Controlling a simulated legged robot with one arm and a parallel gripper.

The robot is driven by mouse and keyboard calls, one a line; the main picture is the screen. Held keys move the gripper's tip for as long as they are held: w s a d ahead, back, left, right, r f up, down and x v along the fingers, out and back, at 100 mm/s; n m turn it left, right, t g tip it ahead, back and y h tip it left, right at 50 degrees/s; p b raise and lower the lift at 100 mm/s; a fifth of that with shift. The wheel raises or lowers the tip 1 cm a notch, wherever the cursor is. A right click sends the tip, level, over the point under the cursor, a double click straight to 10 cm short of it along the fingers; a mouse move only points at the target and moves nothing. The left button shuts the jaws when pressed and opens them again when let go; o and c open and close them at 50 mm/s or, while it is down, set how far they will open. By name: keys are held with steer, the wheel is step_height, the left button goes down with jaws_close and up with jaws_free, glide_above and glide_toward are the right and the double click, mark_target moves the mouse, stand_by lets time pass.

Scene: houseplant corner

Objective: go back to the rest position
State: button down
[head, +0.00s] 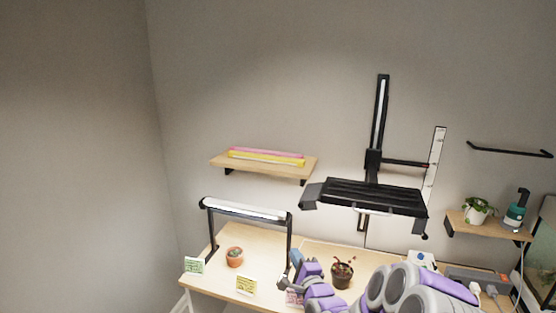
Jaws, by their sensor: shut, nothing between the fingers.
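My purple and grey arm reaches in from the lower right over the front of the table (212,271). My gripper (284,284) is at its left end, near the table's front edge. It is shut, with nothing seen held in it. A dark pot with a reddish plant (342,274) stands to its right, behind my arm. A small terracotta pot with a plant (235,257) stands to its left, under the lamp. My arm hides part of the table's front right.
A lit lamp on a black frame (245,210) spans the left of the table. A black rack (370,196) hangs from a wall rail. Cards (246,286) stand at the front edge.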

steer(key=s+d+r+n+g+h, duration=0.1)
steer(key=s+d+n+g, duration=0.2)
steer(key=s, duration=1.4)
steer(key=s+d+r+n+g+h, duration=0.1)
steer(key=s+n+g, duration=0.7)
steer(key=s, duration=0.9)
steer(key=s+d+r+n+g+h, duration=0.1)
steer(key=s+d+n+g+h, duration=0.2)
steer(key=s, duration=1.4)
steer(key=shift+d+r+n+g, duration=0.2)
steer(key=shift+d+n+g, duration=1.35)
steer(key=shift+g, duration=1.15)
